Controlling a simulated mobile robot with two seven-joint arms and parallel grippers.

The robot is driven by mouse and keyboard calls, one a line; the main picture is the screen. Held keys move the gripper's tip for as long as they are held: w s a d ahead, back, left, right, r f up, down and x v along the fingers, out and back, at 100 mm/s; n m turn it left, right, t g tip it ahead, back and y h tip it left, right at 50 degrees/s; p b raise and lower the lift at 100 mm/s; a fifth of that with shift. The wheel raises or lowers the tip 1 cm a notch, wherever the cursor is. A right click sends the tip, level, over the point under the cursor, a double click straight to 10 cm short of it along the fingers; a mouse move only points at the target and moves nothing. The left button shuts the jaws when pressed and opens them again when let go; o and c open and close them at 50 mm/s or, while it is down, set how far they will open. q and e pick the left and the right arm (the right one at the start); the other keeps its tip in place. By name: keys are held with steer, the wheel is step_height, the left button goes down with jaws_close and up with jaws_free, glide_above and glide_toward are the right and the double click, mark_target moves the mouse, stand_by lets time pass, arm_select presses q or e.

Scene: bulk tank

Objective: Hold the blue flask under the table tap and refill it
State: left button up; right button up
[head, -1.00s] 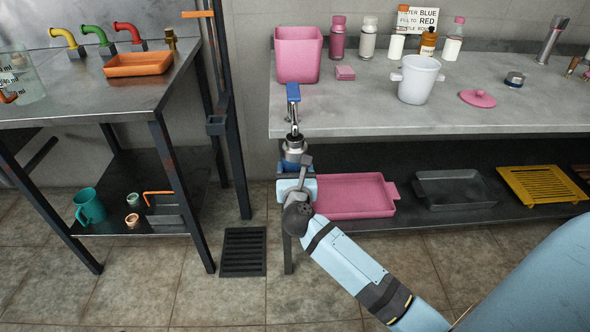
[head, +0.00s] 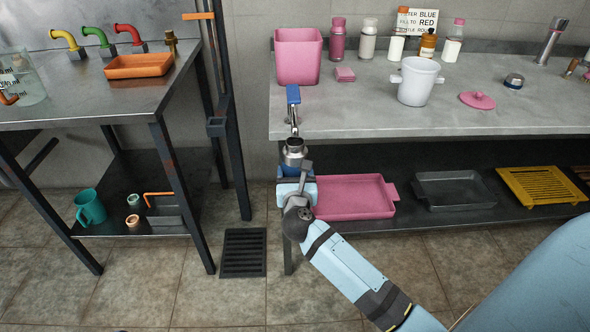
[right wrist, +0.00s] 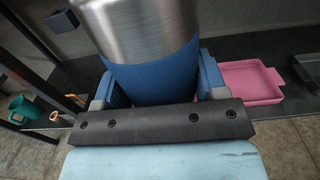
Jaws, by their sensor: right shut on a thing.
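The blue flask (head: 293,158) has a steel upper part and a blue lower body. It is upright or nearly so, with its dark open mouth facing up. My right gripper (head: 296,176) is shut around its blue body. In the right wrist view the flask (right wrist: 150,75) stands between the fingers. The table tap (head: 294,118) has a blue lever and a metal spout at the left end of the grey table. The spout's lower end shows just above the flask mouth; the exact gap and any water cannot be made out. My left gripper is not in view.
The grey table (head: 440,115) holds a pink bin (head: 298,57), a white pot (head: 417,82) and several bottles. A pink tray (head: 350,198) on the lower shelf is close to my right gripper. A dark post (head: 233,150) stands left; floor is free in front.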

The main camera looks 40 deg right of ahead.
steer(key=v, duration=0.9)
steer(key=shift+a+p, duration=0.2)
steer(key=shift+p, duration=0.15)
stand_by(0.4)
steer(key=shift+s, duration=0.1)
